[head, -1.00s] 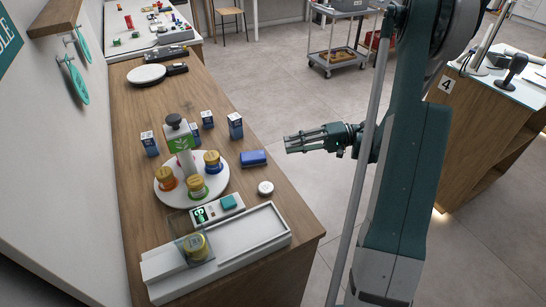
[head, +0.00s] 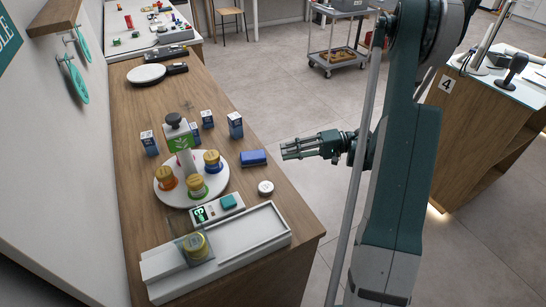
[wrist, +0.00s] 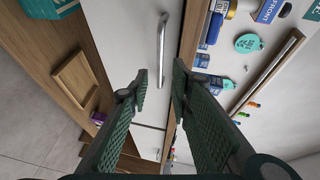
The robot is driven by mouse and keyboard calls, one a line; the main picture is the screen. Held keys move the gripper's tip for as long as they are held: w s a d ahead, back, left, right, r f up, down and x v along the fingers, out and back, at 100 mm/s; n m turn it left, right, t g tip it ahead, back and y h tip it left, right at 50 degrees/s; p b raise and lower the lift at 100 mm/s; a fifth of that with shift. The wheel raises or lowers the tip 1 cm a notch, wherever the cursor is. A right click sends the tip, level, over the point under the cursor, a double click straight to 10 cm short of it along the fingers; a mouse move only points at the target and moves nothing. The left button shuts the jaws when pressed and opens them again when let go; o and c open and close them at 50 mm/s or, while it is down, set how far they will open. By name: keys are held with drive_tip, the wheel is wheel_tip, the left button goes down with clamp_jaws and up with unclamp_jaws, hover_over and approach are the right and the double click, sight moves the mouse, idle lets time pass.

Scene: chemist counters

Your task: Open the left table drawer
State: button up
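In the wrist view a white drawer front (wrist: 125,45) fills the upper middle, turned sideways in the picture, with a silver bar handle (wrist: 162,45) on it. My gripper (wrist: 160,85) is open and empty. Its two green textured fingers point toward the drawer front, with the handle beyond the fingertips and apart from them. The drawer looks shut. In the head view my gripper (head: 283,150) hangs over the floor just right of the wooden counter (head: 290,215). The counter's front face and its handles are hidden there.
On the counter top stand a round white tray (head: 160,197) with jars, a blue block (head: 253,157), small boxes and a scale (head: 217,208) beside a long white tray (head: 262,230). A cart (head: 333,62) stands at the back. Floor right of the counter is free.

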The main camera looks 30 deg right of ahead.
drive_tip(key=b+x, duration=0.1)
drive_tip(key=x, duration=0.5)
drive_tip(key=shift+a, duration=0.25)
drive_tip(key=shift+c, duration=0.2)
clamp_jaws()
